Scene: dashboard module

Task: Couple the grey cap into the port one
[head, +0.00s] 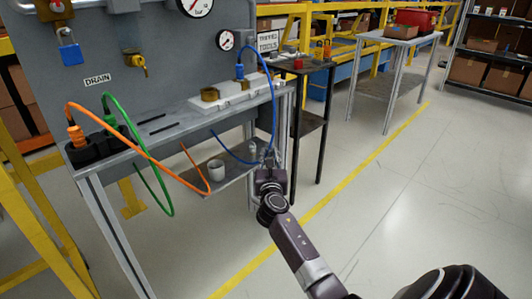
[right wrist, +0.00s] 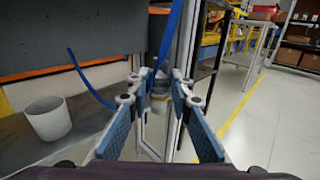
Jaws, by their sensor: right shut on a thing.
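My right gripper (head: 268,166) is low beside the right end of the grey bench. The piece is apart from the ports. A white block (head: 236,97) with a brass-coloured fitting (head: 210,94) and a blue connector (head: 240,72) sits on the bench top. I cannot read which port is number one. My left gripper is out of view.
A blue cable (head: 275,105) loops down close to my right gripper. Orange (head: 140,145) and green (head: 150,160) cables hang at the left. A pale cup (head: 216,170) stands on the lower shelf.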

